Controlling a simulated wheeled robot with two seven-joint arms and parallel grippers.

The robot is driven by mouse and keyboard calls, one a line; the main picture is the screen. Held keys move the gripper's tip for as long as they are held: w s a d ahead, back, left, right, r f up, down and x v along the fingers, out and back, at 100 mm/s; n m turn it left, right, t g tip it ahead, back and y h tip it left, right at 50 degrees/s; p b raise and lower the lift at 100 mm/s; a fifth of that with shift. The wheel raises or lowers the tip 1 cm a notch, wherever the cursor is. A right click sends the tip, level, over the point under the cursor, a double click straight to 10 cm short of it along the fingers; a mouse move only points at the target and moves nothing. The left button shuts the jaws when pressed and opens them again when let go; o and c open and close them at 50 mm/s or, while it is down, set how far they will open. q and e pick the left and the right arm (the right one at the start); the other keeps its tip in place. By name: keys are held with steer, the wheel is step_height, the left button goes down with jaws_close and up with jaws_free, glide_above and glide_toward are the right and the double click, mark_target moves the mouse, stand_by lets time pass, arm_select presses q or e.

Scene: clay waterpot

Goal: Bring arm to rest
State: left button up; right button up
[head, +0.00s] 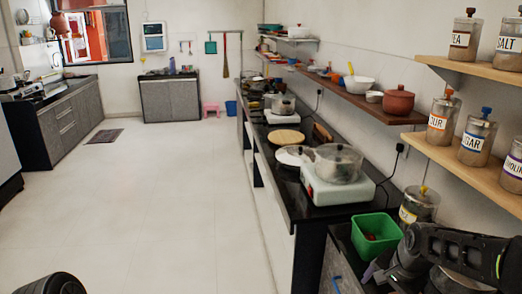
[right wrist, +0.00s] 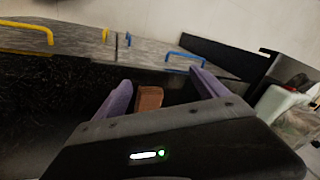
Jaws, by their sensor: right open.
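My right arm enters the head view at the lower right, low beside the counter's near end. Its gripper (head: 372,272) shows only in part there, with a purple finger near a green bin. In the right wrist view, the two purple fingers of my right gripper (right wrist: 160,88) are spread wide apart. A small brown block-like thing (right wrist: 150,100) shows between them; I cannot tell how far beyond them it is. A reddish-brown clay pot (head: 398,101) with a lid stands on the wall shelf. My left gripper is not in view.
The green bin (head: 376,236) and a labelled jar (head: 420,204) stand close to my right arm. A white stove (head: 338,188) with a glass-lidded pot is on the dark counter. Jar shelves (head: 470,165) project above my arm. The floor (head: 150,210) at left is clear.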

steer(key=s+a+f+n+y, duration=0.3)
steer(key=a+f+n, duration=0.5)
steer(key=a+f, duration=1.05)
steer(key=s+a+f+g, duration=0.1)
steer(key=s+a+f, duration=0.2)
steer(key=s, duration=0.3)
steer(key=s+a+f+n+g, duration=0.1)
steer(key=s+a+f, duration=0.1)
steer(key=s+f, duration=0.2)
steer(key=s+a+f+g, duration=0.1)
steer(key=s+a+f, duration=0.2)
steer(key=s, duration=0.7)
steer(key=shift+s+a+f+n+y, duration=0.2)
steer(key=shift+a+f+n+y, duration=0.15)
steer(key=shift+f, duration=0.3)
